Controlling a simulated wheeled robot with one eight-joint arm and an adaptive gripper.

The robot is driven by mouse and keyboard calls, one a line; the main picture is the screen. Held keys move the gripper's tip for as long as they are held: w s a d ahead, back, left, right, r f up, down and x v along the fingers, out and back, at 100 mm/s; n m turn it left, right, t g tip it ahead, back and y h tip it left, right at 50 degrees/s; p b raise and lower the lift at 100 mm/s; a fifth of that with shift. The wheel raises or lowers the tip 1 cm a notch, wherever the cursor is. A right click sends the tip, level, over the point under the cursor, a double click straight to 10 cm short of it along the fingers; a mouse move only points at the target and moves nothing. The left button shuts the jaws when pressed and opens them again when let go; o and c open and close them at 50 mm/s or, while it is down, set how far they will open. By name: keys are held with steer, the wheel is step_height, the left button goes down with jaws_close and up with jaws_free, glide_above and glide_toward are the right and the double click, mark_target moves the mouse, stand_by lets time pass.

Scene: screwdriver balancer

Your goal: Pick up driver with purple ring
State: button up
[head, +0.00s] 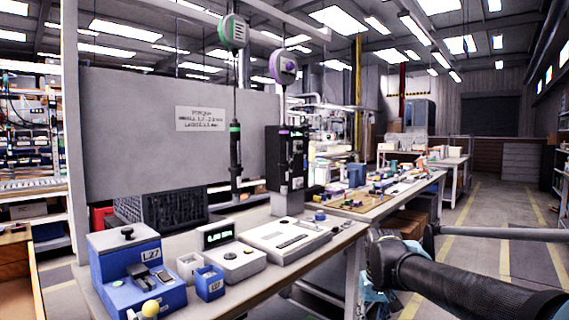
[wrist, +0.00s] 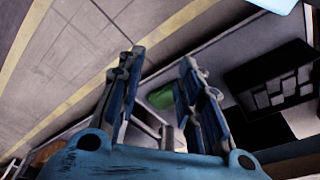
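The driver with the purple ring (head: 284,132) hangs upright on a cable below a purple balancer (head: 283,67) in the head view. Its dark body is hard to separate from the black box around or behind it. A second driver (head: 235,150), with a green ring, hangs to its left below a green balancer (head: 233,31). My gripper is low at the right of the head view, beside the bench edge and well apart from both drivers. In the wrist view my gripper (wrist: 161,58) has its two blue fingers spread, with nothing held between them.
The bench (head: 352,232) carries a blue unit (head: 135,270) labelled L27, small bins (head: 209,282), a display (head: 219,235) and a flat white device (head: 286,238). A grey panel (head: 130,130) stands behind.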

steer(key=o, duration=0.6)
steer(key=shift+w+a+r+n+y, duration=0.15)
steer(key=shift+a+r, duration=0.15)
steer(key=shift+r, duration=0.3)
steer(key=shift+a+r+n+y, duration=0.15)
steer(key=shift+a+r, duration=0.15)
steer(key=shift+r, duration=0.25)
steer(key=n+t+y, duration=0.6)
steer(key=n+y, duration=0.6)
steer(key=y, duration=0.3)
glide_toward(284, 135)
steer(key=x, duration=0.3)
steer(key=w+x, duration=0.1)
steer(key=x, duration=0.7)
steer(key=shift+w+d, duration=0.3)
steer(key=shift+d, duration=0.05)
